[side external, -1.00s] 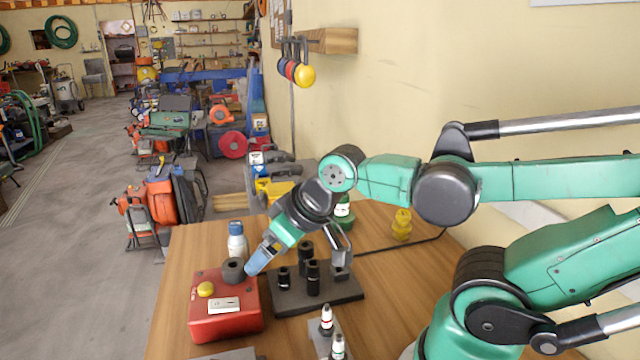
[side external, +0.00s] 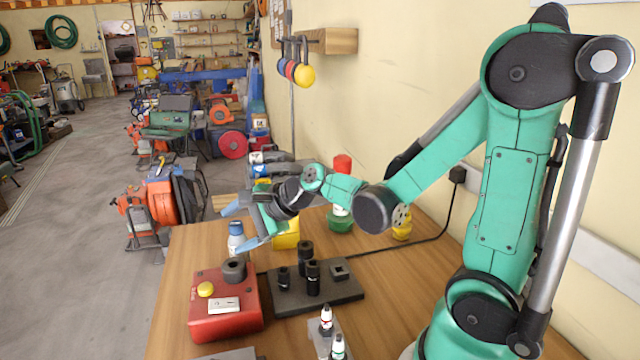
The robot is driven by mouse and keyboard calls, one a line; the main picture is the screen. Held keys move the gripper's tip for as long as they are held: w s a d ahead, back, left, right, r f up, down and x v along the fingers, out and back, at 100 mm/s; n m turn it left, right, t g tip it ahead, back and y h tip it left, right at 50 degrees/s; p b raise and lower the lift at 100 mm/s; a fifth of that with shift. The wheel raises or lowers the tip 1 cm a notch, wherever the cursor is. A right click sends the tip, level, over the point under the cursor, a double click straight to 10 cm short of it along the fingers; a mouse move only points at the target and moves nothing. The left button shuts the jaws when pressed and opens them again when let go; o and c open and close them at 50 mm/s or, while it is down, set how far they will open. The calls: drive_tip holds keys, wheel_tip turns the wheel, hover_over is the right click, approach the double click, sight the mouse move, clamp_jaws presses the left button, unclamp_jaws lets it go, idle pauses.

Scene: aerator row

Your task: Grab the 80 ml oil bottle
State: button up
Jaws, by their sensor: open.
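No volume label is readable, so I cannot tell which bottle is the 80 ml one. A white bottle with a blue cap (side external: 236,244) stands at the table's back left edge. Two small white bottles, one with a red band (side external: 326,317) and one with a green band (side external: 338,347), stand in a grey holder at the front. My gripper (side external: 239,226) is open with its fingers spread, pointing left. It overlaps the white bottle's top in the picture; their depth gap cannot be told, and nothing shows between the fingers.
A red box with a yellow button (side external: 205,289) is at the left. A dark block with black sockets (side external: 312,278) is mid-table. Behind stand a yellow object (side external: 287,236), a green-based container with red top (side external: 340,223) and a yellow stacked piece (side external: 402,226). The right-centre table is clear.

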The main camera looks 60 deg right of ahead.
sight(237, 224)
drive_tip(key=d+m+t, duration=0.1)
drive_tip(key=m, duration=0.2)
drive_tip(key=w+d+f+m, duration=0.1)
drive_tip(key=m, duration=0.3)
drive_tip(key=w+d+f+m+t, duration=0.1)
drive_tip(key=d+m, duration=0.1)
drive_tip(key=m, duration=0.1)
drive_tip(key=shift+w+d+t, duration=0.1)
drive_tip(key=shift+w+t, duration=0.05)
drive_tip(key=shift+t, duration=0.15)
drive_tip(key=m, duration=0.1)
drive_tip(key=d+m, duration=0.1)
drive_tip(key=shift+w+f+m, duration=0.1)
drive_tip(key=shift+f+m, duration=0.2)
drive_tip(key=shift+m, duration=0.1)
drive_tip(key=shift+w+f+t, duration=0.1)
drive_tip(key=shift+w+t, duration=0.1)
drive_tip(key=shift+t, duration=0.1)
drive_tip(key=shift+x, duration=2.65)
clamp_jaws()
